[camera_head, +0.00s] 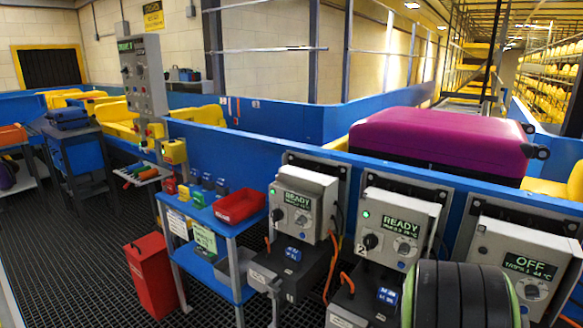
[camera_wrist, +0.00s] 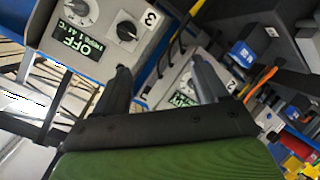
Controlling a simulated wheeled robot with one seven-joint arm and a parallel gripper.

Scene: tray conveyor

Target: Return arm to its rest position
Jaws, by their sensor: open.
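My gripper (camera_wrist: 162,80) is open in the wrist view, its two dark fingers spread apart with nothing visible between them. The number 3 control box (camera_wrist: 95,22) shows beyond the left finger, with two knobs and a display reading OFF. The number 2 control box (camera_wrist: 180,85) is partly hidden behind the fingers. In the head view, part of my arm (camera_head: 460,295) rises at the lower right and covers some of the third box (camera_head: 490,245). My gripper's fingers are not visible there.
Two boxes reading READY, the left one (camera_head: 320,190) and the middle one (camera_head: 403,205), line the blue conveyor wall. A purple suitcase (camera_head: 440,135) lies behind them. A blue bench (camera_head: 245,222) holds a red tray (camera_head: 240,207).

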